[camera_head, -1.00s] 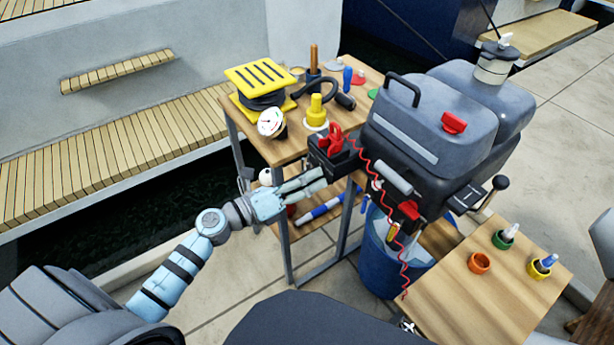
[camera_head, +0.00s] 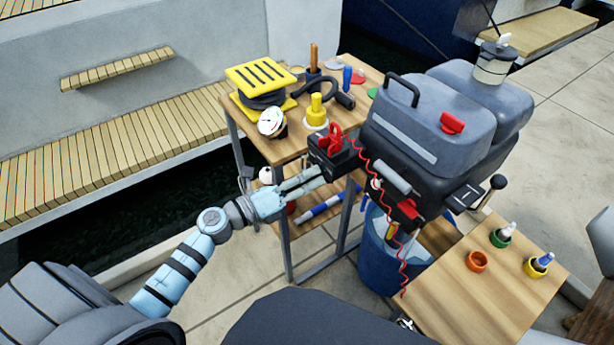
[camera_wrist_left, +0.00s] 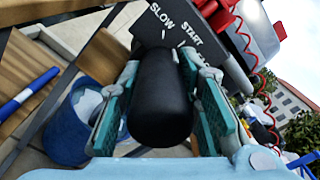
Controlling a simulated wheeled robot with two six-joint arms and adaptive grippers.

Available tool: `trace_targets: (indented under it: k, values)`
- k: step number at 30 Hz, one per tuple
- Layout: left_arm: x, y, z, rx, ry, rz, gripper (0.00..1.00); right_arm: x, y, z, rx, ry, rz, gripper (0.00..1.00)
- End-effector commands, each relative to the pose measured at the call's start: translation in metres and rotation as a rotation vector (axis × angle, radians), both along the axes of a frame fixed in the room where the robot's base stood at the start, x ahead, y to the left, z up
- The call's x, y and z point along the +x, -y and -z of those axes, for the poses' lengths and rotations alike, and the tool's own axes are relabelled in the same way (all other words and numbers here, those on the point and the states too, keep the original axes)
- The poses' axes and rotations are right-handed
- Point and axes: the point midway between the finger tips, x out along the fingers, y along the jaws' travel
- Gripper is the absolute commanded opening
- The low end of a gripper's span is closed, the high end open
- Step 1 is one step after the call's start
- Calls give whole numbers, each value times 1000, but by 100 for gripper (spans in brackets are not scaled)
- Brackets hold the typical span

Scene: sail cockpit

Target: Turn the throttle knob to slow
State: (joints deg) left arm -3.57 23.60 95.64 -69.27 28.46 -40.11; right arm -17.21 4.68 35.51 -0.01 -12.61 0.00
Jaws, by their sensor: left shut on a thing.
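The throttle knob (camera_wrist_left: 160,100) is a black cylinder in the middle of the left wrist view. It stands out from a dark panel (camera_wrist_left: 190,22) printed with white SLOW and START labels and tick marks. The label at the right is partly hidden. My left gripper (camera_wrist_left: 160,78) has one finger on each side of the knob and is shut on it. In the head view my left gripper (camera_head: 318,172) reaches the dark control box (camera_head: 335,158) at the motor's left side; the knob is too small to make out there. My right gripper is not in view.
A grey outboard motor (camera_head: 430,115) with a red coiled cord (camera_head: 403,265) stands right of the box. A wooden table (camera_head: 275,150) behind holds several items. A blue bucket (camera_head: 375,265) sits below. A wooden board (camera_head: 480,300) with small cups is at the lower right.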

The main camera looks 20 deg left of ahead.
Motion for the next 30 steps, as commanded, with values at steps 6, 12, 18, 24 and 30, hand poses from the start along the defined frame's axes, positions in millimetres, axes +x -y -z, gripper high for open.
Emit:
trace_targets:
  k: [6,12,18,24,30]
  values:
    - [0,0,-4,-129,-78,-1,3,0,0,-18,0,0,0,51]
    - [0,0,-4,-270,-160,-1,3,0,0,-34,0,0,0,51]
    - [0,0,-3,-394,-234,-1,3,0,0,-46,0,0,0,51]
    - [0,0,-3,-480,-283,-1,3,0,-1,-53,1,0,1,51]
    - [0,1,-2,-522,-307,0,3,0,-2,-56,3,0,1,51]
